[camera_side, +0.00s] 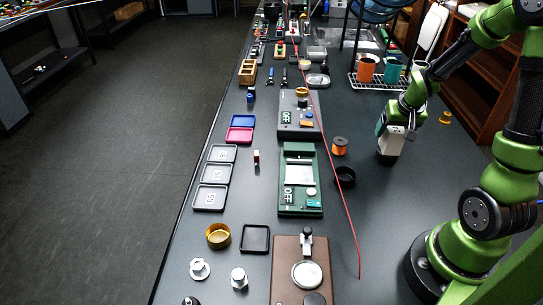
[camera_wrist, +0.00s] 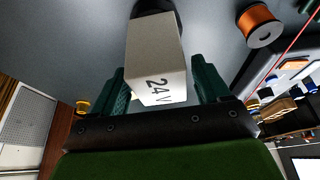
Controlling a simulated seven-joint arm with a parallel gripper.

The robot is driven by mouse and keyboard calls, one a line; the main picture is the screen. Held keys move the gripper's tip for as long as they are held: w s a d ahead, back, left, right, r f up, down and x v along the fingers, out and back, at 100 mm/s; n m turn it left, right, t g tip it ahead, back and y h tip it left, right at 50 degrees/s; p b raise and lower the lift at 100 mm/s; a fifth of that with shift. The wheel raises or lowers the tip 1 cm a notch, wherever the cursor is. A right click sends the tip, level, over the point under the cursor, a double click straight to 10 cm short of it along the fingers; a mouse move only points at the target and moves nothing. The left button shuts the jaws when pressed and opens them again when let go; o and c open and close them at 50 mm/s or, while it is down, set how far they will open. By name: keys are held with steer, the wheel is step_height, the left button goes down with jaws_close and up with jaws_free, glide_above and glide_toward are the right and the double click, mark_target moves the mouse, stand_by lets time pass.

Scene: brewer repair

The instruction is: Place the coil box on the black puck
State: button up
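The coil box (camera_wrist: 157,60) is a white block marked "24V", between the green fingers of my gripper (camera_wrist: 163,92) in the wrist view. The fingers look shut on it from both sides. In the side view the coil box (camera_side: 390,143) hangs under my gripper (camera_side: 392,127), slightly tilted, close above the table at right; whether its dark lower end touches the table I cannot tell. A black round puck (camera_side: 345,177) lies on the table to its lower left, apart from it. In the wrist view a dark round shape (camera_wrist: 172,8) shows partly behind the box's far end.
An orange spool (camera_side: 340,146) stands just left of the box and also shows in the wrist view (camera_wrist: 259,25). A green device marked OFF (camera_side: 300,207) and a grey device (camera_side: 300,131) stand further left. A red cable (camera_side: 335,160) crosses the table. Bare table lies right of the puck.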

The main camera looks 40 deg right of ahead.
steer(key=shift+o, duration=0.4)
steer(key=shift+r, duration=0.1)
steer(key=shift+r, duration=0.25)
steer(key=v, duration=1.1)
steer(key=s+a+r+n+t+y, duration=0.1)
steer(key=a+r+n+t+y, duration=0.1)
steer(key=a, duration=1)
steer(key=s+a+r+n+t+y, duration=0.1)
steer(key=a+r+n+t+y, duration=0.1)
steer(key=a, duration=0.9)
step_height(320, 180, up, 2)
steer(key=shift+s+a+r+n+y, duration=0.1)
steer(key=shift+s+a+n+y, duration=0.2)
steer(key=shift+n+y, duration=0.25)
